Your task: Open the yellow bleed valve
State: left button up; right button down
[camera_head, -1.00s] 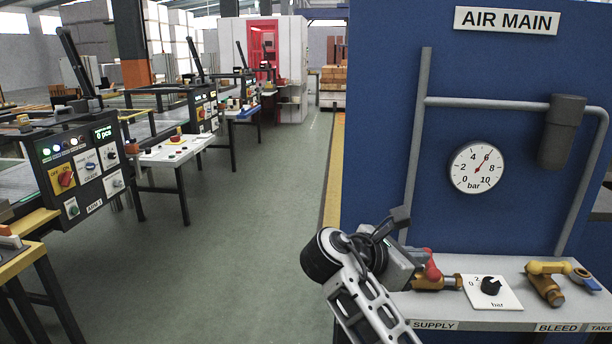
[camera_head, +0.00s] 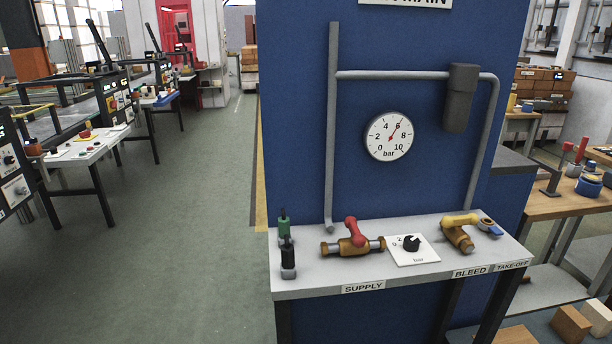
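The yellow bleed valve (camera_head: 459,232) stands on the grey shelf of the air main panel, behind the BLEED label (camera_head: 470,272). Its yellow handle (camera_head: 460,219) lies roughly sideways across the top of the brass body. To its right is a blue-handled take-off valve (camera_head: 489,227). To its left are a black regulator knob (camera_head: 411,243) on a white plate and a red-handled supply valve (camera_head: 354,239). The round gauge (camera_head: 389,137) on the blue panel has its needle near 6 bar. Neither of my grippers is in view.
The grey shelf (camera_head: 310,287) has a small green-and-black item (camera_head: 286,245) at its left end. A workbench (camera_head: 560,205) with tools stands at the right. Wooden blocks (camera_head: 571,325) lie low at the right. The floor left of the panel is clear.

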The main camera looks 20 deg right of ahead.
aim_at(472, 219)
jog(key=k, duration=0.5)
jog(key=z, duration=0.75)
jog(key=i, duration=0.45)
jog(key=z, duration=0.6)
